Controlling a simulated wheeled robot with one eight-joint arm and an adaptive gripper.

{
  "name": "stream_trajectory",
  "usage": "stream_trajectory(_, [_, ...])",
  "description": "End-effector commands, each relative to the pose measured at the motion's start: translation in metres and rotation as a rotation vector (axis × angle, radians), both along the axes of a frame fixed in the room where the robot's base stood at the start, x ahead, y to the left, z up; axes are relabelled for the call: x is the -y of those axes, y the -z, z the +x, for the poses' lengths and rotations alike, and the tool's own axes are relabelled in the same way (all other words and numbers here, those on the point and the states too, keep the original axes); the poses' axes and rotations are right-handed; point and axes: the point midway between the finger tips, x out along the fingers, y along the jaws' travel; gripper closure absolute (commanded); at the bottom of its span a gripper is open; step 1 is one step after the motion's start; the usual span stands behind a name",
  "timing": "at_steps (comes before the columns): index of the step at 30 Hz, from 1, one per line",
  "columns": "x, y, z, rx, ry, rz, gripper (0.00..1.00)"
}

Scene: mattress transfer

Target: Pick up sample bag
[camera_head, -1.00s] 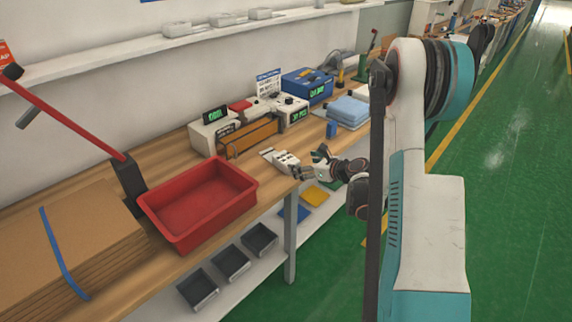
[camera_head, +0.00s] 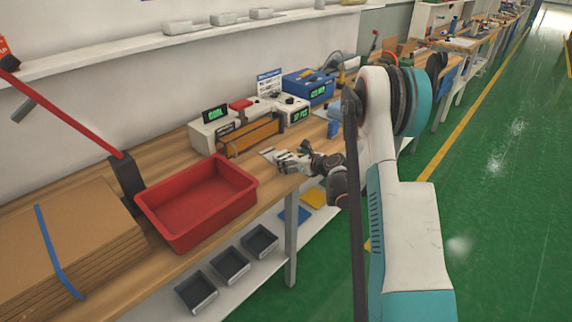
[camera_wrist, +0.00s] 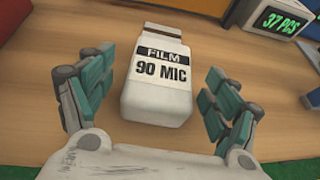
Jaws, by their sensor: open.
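The sample bag (camera_wrist: 157,84) appears to be the white packet printed "FILM 90 MIC", lying on the wooden bench top in the wrist view. My gripper (camera_wrist: 160,98) is open, with one teal-padded finger to the left of the packet and one to the right. Visible gaps separate both fingers from it. The packet's near end lies close to my palm. In the head view my gripper (camera_head: 290,161) is over the bench's front edge, right of the red bin, and largely hides the packet.
A red bin (camera_head: 247,182) and stacked cardboard (camera_head: 85,235) stand to the left on the bench (camera_head: 160,170). An orange-brown rack (camera_head: 250,137) and a box with a "37 PCS" display (camera_head: 292,110) stand behind the gripper. Grey trays (camera_head: 230,264) sit on the lower shelf.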

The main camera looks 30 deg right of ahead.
Motion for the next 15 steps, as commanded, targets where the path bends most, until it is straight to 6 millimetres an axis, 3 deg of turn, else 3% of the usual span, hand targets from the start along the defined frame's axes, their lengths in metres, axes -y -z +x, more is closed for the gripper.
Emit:
stream_trajectory(6, [-0.006, 0.014, 0.027, 0.0, -0.002, 0.001, 0.18])
stream_trajectory(13, [-0.006, 0.013, 0.029, 0.0, 0.0, 0.0, 0.18])
stream_trajectory(15, [-0.006, 0.013, 0.029, 0.0, 0.0, 0.0, 0.32])
